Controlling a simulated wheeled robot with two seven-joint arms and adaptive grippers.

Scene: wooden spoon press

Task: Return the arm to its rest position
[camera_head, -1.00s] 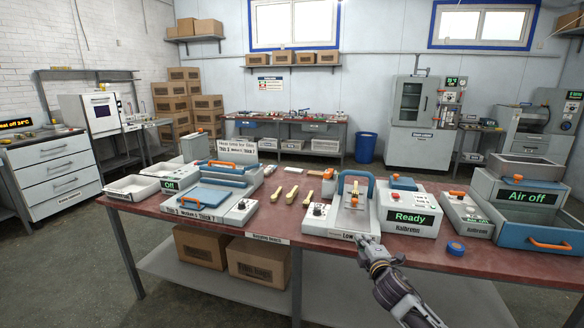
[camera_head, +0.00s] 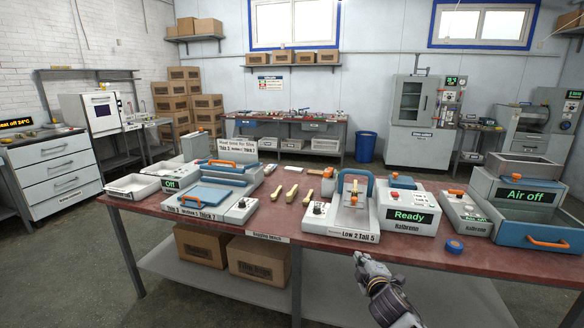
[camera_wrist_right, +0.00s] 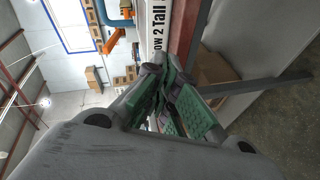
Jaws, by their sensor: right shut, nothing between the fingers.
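My right gripper (camera_head: 365,262) is in front of the table's front edge, at the lower right of the head view, below the press labelled "Low 2 Tall 5" (camera_head: 340,234). Its fingers are shut with nothing between them. In the right wrist view the green-padded fingers (camera_wrist_right: 168,98) are together, with the press label and the table edge beyond them. The gripper is apart from the press. My left gripper is not in view.
The red-topped table (camera_head: 276,216) holds several wooden spoon pieces (camera_head: 292,191), a blue-plated unit (camera_head: 209,194), a "Ready" box (camera_head: 409,214) and an "Air off" unit (camera_head: 528,195). Cardboard boxes (camera_head: 258,260) sit on the lower shelf. The floor in front is clear.

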